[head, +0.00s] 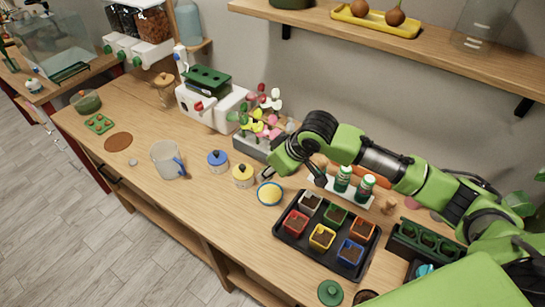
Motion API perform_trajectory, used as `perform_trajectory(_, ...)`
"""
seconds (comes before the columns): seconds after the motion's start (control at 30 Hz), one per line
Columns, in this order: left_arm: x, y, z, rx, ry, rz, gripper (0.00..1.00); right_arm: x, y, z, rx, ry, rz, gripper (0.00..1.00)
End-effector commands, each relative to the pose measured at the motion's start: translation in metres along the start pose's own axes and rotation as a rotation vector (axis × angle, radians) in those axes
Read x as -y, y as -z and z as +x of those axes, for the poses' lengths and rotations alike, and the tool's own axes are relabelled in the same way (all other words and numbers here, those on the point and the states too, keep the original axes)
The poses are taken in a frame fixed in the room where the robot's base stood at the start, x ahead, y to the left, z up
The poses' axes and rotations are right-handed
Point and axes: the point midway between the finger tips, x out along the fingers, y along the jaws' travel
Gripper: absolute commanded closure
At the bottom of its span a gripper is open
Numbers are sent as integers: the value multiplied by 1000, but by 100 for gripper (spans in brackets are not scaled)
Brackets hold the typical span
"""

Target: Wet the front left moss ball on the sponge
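A round blue dish (260,203) with a pale yellow pad inside, which looks like the sponge (270,193), sits near the front edge of the table. My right gripper (264,174) hangs just behind the dish, between it and the grey planter. Its fingertips are small and dark here, so I cannot tell whether they are open or hold anything. I cannot clearly pick out any moss balls. My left gripper is not in view.
A yellow-lidded jar (243,175) and a blue-lidded jar (217,161) stand left of the dish. A black tray (283,239) of coloured pots lies to its right. A grey planter (246,144) stands behind. A clear jug (166,159) is farther left. The table between jug and jars is clear.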

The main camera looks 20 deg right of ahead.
Motion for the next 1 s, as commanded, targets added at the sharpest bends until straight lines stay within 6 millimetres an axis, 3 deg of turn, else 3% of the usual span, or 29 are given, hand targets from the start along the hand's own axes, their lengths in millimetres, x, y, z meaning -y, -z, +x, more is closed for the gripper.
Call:
perform_trajectory(0.03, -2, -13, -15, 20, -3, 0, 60, -5, 1, 5, 6, 20, -21, 90)
perform_trajectory(0.2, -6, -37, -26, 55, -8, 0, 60, -18, -4, 28, 2, 57, -94, 90)
perform_trajectory(0.37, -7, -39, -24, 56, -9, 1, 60, -22, -8, 37, 0, 65, -116, 90)
perform_trajectory(0.67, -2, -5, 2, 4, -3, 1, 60, -22, -18, 55, 1, 64, -118, 90)
perform_trajectory(1.0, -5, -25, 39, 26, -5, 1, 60, -22, -34, 82, 1, 63, -118, 90)
